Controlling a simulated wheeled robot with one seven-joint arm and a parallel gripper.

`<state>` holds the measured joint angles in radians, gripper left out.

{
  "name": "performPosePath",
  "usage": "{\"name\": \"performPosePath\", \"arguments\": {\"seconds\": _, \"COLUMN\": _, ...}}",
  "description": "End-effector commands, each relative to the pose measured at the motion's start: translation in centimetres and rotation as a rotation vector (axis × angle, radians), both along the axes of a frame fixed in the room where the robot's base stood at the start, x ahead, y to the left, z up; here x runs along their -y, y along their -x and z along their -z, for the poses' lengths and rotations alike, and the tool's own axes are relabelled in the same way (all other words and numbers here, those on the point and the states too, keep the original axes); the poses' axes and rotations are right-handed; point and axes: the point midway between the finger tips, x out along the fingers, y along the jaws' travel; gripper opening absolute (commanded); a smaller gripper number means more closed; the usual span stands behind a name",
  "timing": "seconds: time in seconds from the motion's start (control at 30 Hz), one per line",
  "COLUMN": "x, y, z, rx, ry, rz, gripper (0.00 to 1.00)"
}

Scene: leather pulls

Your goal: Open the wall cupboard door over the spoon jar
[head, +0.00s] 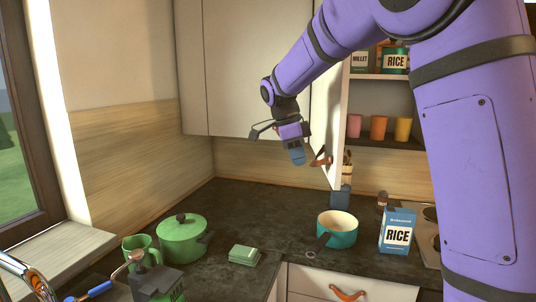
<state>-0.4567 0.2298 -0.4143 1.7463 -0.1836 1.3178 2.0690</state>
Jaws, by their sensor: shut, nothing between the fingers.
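The wall cupboard door (329,115) is a pale panel seen at a steep angle. It stands swung out, and the shelves beside it are in plain view. Its brown leather pull (321,158) hangs low on the door. The spoon jar (340,198) is blue with wooden spoons and stands on the counter below, partly hidden by the door. My gripper (297,157) has blue fingertips, is shut and empty, and points down just left of the leather pull. I cannot tell whether it touches the door.
The open shelves hold tins (395,60) and coloured cups (379,127). Closed cupboard fronts (247,75) are to the left. My arm crosses the right side.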

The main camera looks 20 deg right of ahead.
Motion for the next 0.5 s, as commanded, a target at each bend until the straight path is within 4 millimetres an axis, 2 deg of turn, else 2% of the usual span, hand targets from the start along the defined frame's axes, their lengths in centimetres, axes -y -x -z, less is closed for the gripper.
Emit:
{"name": "performPosePath", "arguments": {"seconds": 0.33, "x": -0.1, "y": -0.1, "z": -0.2, "rx": 0.0, "ry": 0.0, "rz": 0.001, "gripper": 0.0}}
{"name": "performPosePath", "arguments": {"seconds": 0.5, "x": -0.6, "y": -0.3, "z": -2.0, "rx": 0.003, "ry": 0.0, "rz": 0.001, "gripper": 0.0}}
